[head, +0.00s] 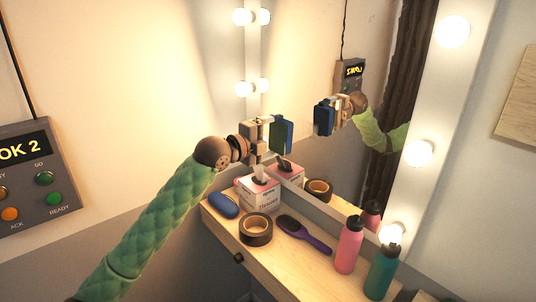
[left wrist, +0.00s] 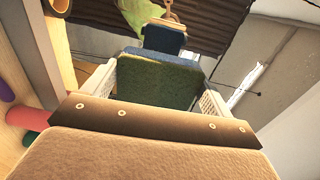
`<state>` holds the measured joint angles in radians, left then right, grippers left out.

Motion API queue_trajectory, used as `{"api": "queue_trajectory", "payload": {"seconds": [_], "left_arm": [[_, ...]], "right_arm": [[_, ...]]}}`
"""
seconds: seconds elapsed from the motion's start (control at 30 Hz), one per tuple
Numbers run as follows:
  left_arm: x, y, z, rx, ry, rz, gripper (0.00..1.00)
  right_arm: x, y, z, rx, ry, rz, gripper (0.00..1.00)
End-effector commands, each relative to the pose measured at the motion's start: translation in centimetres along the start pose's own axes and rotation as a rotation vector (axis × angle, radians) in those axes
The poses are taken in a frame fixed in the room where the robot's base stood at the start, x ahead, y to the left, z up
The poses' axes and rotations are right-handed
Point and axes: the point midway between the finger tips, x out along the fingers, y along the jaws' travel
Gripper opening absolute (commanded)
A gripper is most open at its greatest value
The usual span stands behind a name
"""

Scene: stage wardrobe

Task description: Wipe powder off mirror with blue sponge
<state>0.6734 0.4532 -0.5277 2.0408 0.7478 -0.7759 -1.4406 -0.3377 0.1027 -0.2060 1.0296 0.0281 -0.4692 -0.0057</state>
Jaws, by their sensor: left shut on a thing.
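My left gripper (head: 268,136) is shut on the blue sponge (head: 282,134), which has a dark green side facing me. In the left wrist view the sponge (left wrist: 155,82) sits upright between the pale fingers of the gripper (left wrist: 157,90). The mirror (head: 310,60) stands just beyond the sponge. It reflects the sponge's blue side and my green arm. A gap shows between the sponge and its reflection, so the sponge looks apart from the glass. I cannot make out powder on the mirror. My right gripper is not in view.
Below on the wooden shelf (head: 285,265) stand a tissue box (head: 259,195), a blue oval object (head: 223,205), a tape roll (head: 256,230), a purple hairbrush (head: 305,234), a pink bottle (head: 349,247) and a teal bottle (head: 381,273). Lit bulbs (head: 418,153) line the mirror frame.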

Motion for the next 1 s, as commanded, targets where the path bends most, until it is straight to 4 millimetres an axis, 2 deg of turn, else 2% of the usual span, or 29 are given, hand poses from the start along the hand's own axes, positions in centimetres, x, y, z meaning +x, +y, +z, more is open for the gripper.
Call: {"api": "queue_trajectory", "payload": {"seconds": [0.27,0.7,1.0], "left_arm": [[0.4,0.0,0.0,-0.001,0.001,-0.064,0.67],[4.1,-0.3,0.0,-0.001,0.001,-0.063,0.67],[5.8,-0.3,0.0,0.000,0.001,-0.062,0.67]], "right_arm": [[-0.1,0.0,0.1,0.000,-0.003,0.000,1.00],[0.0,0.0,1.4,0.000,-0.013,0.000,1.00],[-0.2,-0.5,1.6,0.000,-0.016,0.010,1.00]]}}
